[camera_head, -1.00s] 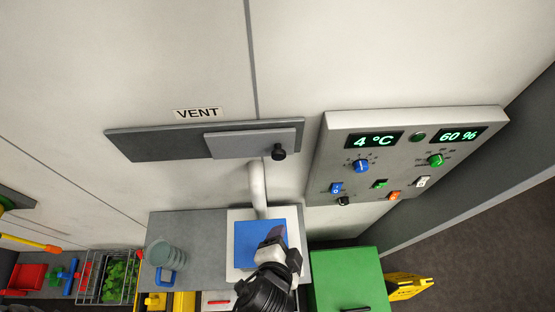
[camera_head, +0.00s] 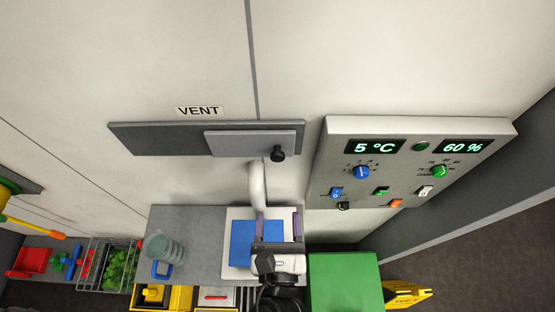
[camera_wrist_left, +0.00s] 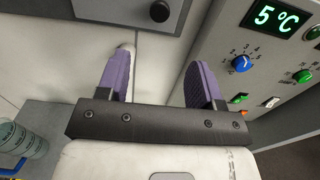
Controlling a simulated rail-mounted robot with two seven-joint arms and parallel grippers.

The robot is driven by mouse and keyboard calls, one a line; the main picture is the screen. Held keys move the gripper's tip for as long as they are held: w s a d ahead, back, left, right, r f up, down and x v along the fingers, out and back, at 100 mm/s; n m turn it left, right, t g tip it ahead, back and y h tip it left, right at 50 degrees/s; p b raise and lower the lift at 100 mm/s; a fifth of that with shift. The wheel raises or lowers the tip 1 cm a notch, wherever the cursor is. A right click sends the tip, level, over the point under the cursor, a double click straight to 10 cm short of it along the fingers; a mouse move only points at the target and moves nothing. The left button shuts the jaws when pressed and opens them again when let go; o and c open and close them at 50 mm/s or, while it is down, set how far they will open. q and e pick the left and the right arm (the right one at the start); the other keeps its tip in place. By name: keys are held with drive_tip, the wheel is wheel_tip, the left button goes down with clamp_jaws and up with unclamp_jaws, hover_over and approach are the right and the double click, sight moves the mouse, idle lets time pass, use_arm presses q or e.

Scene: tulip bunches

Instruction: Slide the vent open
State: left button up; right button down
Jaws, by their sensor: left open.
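The vent is a dark grey wall panel (camera_head: 160,138) under a VENT label (camera_head: 200,111). A lighter grey sliding plate (camera_head: 235,144) covers its right part, with a black knob (camera_head: 278,154) at the plate's lower right. In the left wrist view the plate (camera_wrist_left: 110,10) and the knob (camera_wrist_left: 160,11) show at the top edge. My left gripper (camera_head: 279,222) is open and empty below the knob, over the sink area, apart from the vent. Its two purple fingers point up toward the wall in the left wrist view (camera_wrist_left: 157,82). My right gripper is out of view.
A control panel (camera_head: 400,165) with dials and switches, reading 5 °C and 60 %, juts out right of the vent. A pale faucet (camera_head: 257,185) rises behind the blue basin (camera_head: 243,243). A green box (camera_head: 345,280) and a ribbed jug (camera_head: 168,249) flank it.

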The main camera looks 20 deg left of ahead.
sight(278, 159)
use_arm(q)
drive_tip(key=p+x, duration=0.2)
drive_tip(key=x, duration=1)
drive_tip(key=shift+d+r, duration=0.1)
drive_tip(key=shift+x, duration=0.85)
clamp_jaws()
